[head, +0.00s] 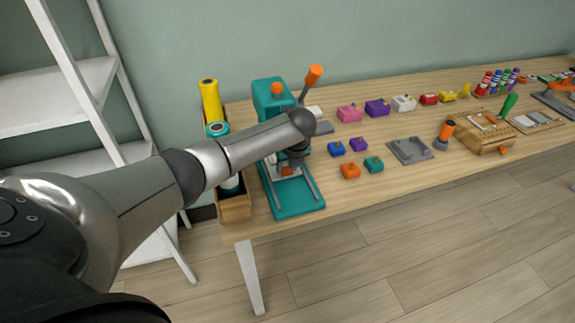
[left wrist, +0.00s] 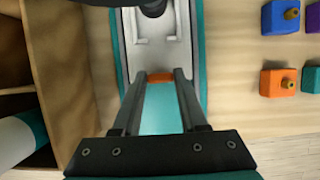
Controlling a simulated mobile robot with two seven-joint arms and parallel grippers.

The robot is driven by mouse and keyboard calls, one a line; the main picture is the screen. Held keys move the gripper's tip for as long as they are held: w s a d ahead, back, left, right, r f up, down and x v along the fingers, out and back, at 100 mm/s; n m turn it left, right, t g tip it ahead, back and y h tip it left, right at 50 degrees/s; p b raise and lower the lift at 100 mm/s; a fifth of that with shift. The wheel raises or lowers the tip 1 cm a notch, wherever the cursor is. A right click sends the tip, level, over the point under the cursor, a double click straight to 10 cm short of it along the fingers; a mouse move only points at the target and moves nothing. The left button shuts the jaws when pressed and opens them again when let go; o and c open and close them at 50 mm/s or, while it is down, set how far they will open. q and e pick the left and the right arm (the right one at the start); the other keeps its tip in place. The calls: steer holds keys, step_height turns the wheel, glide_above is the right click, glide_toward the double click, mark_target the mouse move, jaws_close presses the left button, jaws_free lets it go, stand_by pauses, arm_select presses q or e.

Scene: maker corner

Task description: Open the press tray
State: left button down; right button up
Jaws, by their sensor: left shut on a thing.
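The teal press (head: 268,97) stands at the left end of the table, with an orange-tipped lever at its top. Its pale grey tray (left wrist: 158,52) lies between two rails on the teal base (head: 298,207). An orange handle (left wrist: 160,77) is at the tray's near edge. My left gripper (left wrist: 160,80) is shut on this handle, one finger at each side. In the head view my arm hides part of the press, and the orange handle shows small (head: 287,171). My right gripper is not in view.
A wooden bin (head: 235,207) with rolls stands close at the left of the press. Blue, purple, orange and teal blocks (head: 351,171) lie to its right, near a grey fixture (head: 410,150). The teal base in front of the handle is bare.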

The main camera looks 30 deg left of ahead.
arm_select(q)
steer(key=shift+s+d+p, duration=0.15)
steer(key=shift+d+p, duration=0.05)
steer(key=shift+p, duration=0.2)
steer(key=s+d+p, duration=0.2)
steer(key=d+p, duration=0.1)
steer(key=p, duration=0.1)
steer(key=s+d+p, duration=0.3)
steer(key=p, duration=0.1)
steer(key=shift+s+d+r, duration=0.1)
steer(key=shift+s+d, duration=0.15)
steer(key=shift+s, duration=0.05)
steer(key=shift+s+d+p, duration=0.25)
steer(key=shift+d+p, duration=0.1)
steer(key=shift+c, duration=2.2)
jaws_free()
